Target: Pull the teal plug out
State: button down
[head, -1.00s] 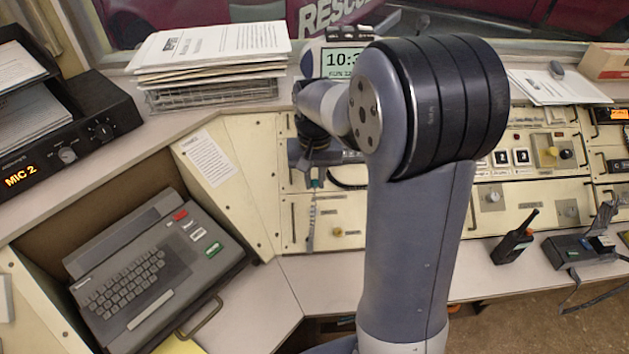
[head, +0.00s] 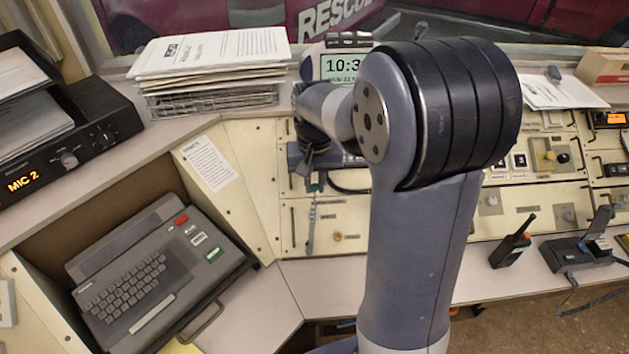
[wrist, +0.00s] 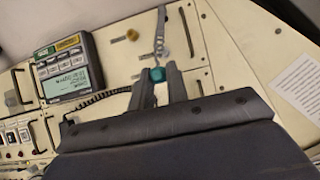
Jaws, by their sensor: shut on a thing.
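The teal plug (wrist: 157,74) sits between the fingertips of my gripper (wrist: 158,80) in the wrist view. My gripper is shut on it.
A grey display unit (wrist: 66,70) with a dark coiled cable is beside my gripper. A grey keyboard terminal (head: 150,275) sits in the left recess. A handheld radio (head: 512,245) stands on the right ledge. Stacked papers (head: 210,55) and a clock (head: 340,66) are behind.

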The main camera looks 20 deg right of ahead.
jog(key=s+r+p, duration=0.2)
jog(key=r, duration=0.1)
jog(key=shift+a+r, duration=0.2)
